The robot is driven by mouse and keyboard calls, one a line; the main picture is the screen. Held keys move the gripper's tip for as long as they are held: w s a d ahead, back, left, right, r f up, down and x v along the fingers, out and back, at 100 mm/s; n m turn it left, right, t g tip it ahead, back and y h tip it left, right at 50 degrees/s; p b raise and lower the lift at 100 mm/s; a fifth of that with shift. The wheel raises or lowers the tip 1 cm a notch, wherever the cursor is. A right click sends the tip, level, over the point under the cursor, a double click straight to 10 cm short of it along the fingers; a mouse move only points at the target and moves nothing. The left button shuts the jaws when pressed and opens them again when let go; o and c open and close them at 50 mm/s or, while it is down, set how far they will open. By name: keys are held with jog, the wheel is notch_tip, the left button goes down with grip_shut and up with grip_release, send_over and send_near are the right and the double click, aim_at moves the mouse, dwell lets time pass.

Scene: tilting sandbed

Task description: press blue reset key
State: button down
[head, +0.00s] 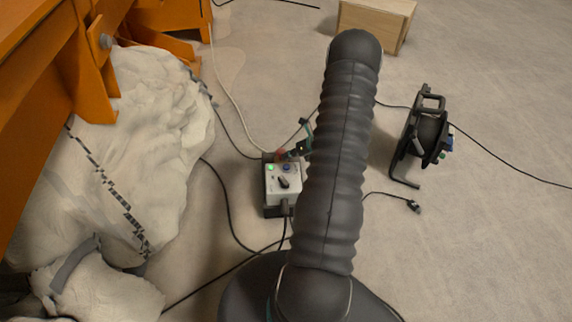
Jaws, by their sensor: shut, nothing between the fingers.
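A small grey control box (283,198) sits on the floor left of my arm. Its face carries a lit green key (270,168), a blue key (287,168) and a black lever-like knob (283,183). Something red (281,155) shows at its far edge. My gripper (293,154) is small in view, just beyond the blue key, with its rear part hidden by my arm. It looks shut with nothing in it. I cannot tell whether its tips touch the box.
An orange steel frame (40,75) and a lumpy whitish bag (150,135) fill the left side. Black cables run over the floor around the box. A cable reel (428,135) stands at right, a wooden crate (372,22) at the back. The right floor is mostly clear.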

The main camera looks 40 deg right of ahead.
jog(key=shift+r+p, duration=0.7)
jog(key=shift+r, duration=0.65)
